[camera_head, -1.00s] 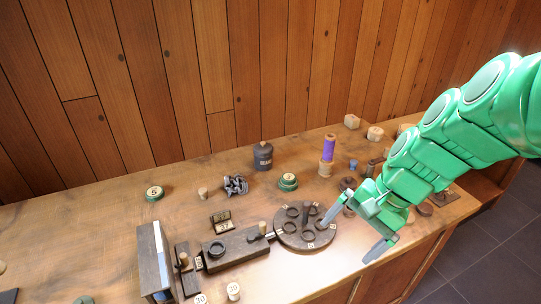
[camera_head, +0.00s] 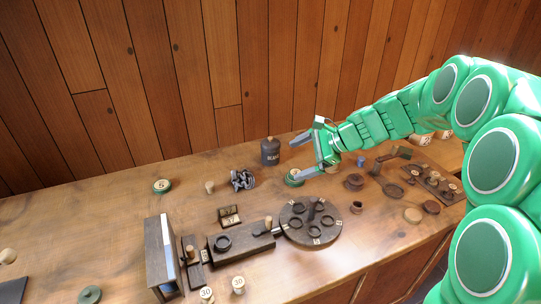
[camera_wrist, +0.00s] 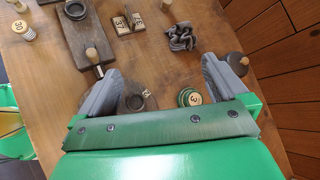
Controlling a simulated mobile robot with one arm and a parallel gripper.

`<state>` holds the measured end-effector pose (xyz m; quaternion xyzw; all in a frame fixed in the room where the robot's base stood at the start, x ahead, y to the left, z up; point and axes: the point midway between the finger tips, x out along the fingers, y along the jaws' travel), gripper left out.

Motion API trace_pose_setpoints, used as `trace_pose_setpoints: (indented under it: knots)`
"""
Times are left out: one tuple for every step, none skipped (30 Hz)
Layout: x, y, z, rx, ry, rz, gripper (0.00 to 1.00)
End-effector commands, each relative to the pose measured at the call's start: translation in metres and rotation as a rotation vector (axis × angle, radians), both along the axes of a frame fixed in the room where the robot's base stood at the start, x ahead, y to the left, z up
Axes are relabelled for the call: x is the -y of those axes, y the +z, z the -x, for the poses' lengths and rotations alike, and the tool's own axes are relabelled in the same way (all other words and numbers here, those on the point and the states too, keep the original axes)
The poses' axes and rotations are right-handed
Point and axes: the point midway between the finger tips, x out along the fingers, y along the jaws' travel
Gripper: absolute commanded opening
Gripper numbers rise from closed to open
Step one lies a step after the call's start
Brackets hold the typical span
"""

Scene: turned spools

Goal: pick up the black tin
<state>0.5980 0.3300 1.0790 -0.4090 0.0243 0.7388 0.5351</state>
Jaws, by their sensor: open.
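The black tin (camera_head: 270,152) is a dark lidded canister with a knob and pale lettering. It stands upright at the back of the bench, near the plank wall. In the wrist view its dark round top (camera_wrist: 238,62) shows at the right, just outside the right finger and partly hidden by it. My gripper (camera_head: 303,156) is open and empty, to the right of the tin, with its fingers pointing left. In the wrist view my gripper (camera_wrist: 160,68) has nothing between its fingers.
A green numbered spool (camera_head: 293,177) sits close below my fingers. A round dark turntable (camera_head: 325,232) and a wooden block stand nearer the front.

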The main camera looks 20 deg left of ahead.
Motion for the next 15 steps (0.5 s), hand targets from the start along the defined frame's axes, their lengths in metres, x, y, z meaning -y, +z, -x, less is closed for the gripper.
trace_pose_setpoints:
  knots:
    - [-0.008,-0.006,-0.011,-0.023,-0.025,-0.016,1.0]
    - [-0.012,-0.008,-0.017,-0.036,-0.041,-0.026,1.0]
    - [-0.018,-0.012,-0.025,-0.056,-0.063,-0.039,1.0]
    - [-0.023,-0.016,-0.031,-0.071,-0.078,-0.048,1.0]
    - [-0.027,-0.018,-0.037,-0.083,-0.094,-0.058,1.0]
    - [-0.032,-0.021,-0.045,-0.1,-0.116,-0.072,1.0]
    - [-0.036,-0.024,-0.052,-0.112,-0.132,-0.082,1.0]
    - [-0.04,-0.027,-0.058,-0.126,-0.149,-0.091,1.0]
    - [-0.045,-0.032,-0.066,-0.147,-0.171,-0.104,1.0]
    - [-0.049,-0.036,-0.071,-0.161,-0.187,-0.113,1.0]
    - [-0.053,-0.039,-0.077,-0.176,-0.203,-0.122,1.0]
    - [-0.057,-0.044,-0.085,-0.193,-0.224,-0.134,1.0]
    - [-0.061,-0.047,-0.091,-0.207,-0.242,-0.143,1.0]
    - [-0.064,-0.052,-0.097,-0.222,-0.259,-0.151,1.0]
    - [-0.068,-0.057,-0.106,-0.239,-0.28,-0.163,1.0]
